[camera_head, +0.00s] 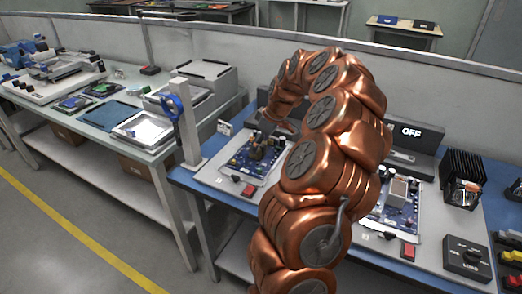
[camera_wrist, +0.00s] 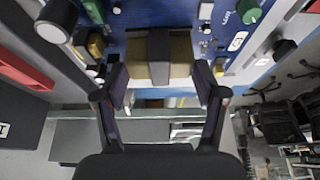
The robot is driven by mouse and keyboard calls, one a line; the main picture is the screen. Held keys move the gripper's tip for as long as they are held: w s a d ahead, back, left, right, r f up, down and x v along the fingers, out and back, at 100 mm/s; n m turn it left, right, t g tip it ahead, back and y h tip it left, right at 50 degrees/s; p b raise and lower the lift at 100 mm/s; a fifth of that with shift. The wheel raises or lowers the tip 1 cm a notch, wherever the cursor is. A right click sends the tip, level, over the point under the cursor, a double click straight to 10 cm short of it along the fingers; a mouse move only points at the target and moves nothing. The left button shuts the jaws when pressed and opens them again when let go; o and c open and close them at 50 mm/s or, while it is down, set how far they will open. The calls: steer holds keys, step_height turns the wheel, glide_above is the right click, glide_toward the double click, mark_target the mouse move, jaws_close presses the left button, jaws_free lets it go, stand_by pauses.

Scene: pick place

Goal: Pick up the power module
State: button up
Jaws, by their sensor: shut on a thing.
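The power module appears to be the tan block with a dark grey band (camera_wrist: 158,58) in the wrist view. It is over a blue circuit board (camera_wrist: 205,15). My gripper (camera_wrist: 160,88) has one finger on each side of the block and is shut on it. Whether the block still touches the board cannot be told. In the head view my copper arm bends down towards the left board (camera_head: 238,158), where a small brown part (camera_head: 257,148) shows. The gripper's fingers are mostly hidden there.
A second board (camera_head: 392,218) with a light box-shaped part lies right of my arm, near an "OFF" display (camera_head: 411,131). A black finned unit (camera_head: 462,177) and a LOAD box (camera_head: 467,257) stand further right. A grey post (camera_head: 188,125) with a blue item stands left. Open floor lies at front left.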

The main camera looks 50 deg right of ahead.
steer(key=c, duration=0.7)
steer(key=shift+r, duration=0.1)
steer(key=shift+r+b, duration=0.3)
steer(key=shift+r, duration=1.45)
steer(key=s+a+r+b, duration=0.1)
steer(key=s+a+b, duration=0.1)
steer(key=s+a, duration=0.8)
steer(key=shift+s+a+r, duration=0.3)
steer(key=shift+s+a, duration=0.1)
steer(key=shift+a, duration=0.45)
steer(key=shift+r, duration=0.1)
steer(key=shift+r, duration=0.7)
steer(key=shift+r+p, duration=0.45)
steer(key=shift+r, duration=0.6)
